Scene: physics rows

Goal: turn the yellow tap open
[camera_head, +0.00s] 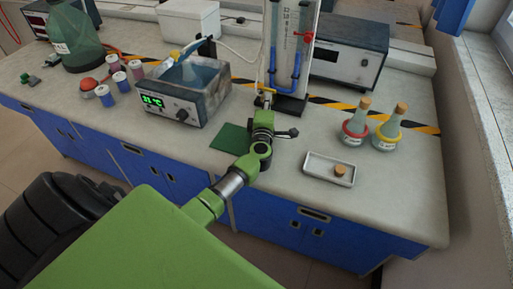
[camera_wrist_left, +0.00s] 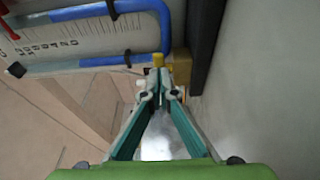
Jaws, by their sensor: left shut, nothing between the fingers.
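The yellow tap (camera_head: 267,91) sits low at the front of the upright panel (camera_head: 291,40) with blue-filled tubing. In the left wrist view, the yellow tap (camera_wrist_left: 158,60) shows just beyond my fingertips, beside a brownish block (camera_wrist_left: 181,67). My left gripper (camera_head: 265,102) is at the foot of the panel, close in front of the tap. In the left wrist view, the fingers of my left gripper (camera_wrist_left: 160,88) come together at their tips with nothing held. Whether the tips touch the tap I cannot tell. My right gripper is not in view.
A red tap (camera_head: 304,37) is higher on the panel. A water bath (camera_head: 182,92) stands left, a grey instrument (camera_head: 345,65) behind right. Two corked flasks (camera_head: 355,125) and a white tray (camera_head: 315,168) with a cork are right. A green mat (camera_head: 230,138) lies beside my arm.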

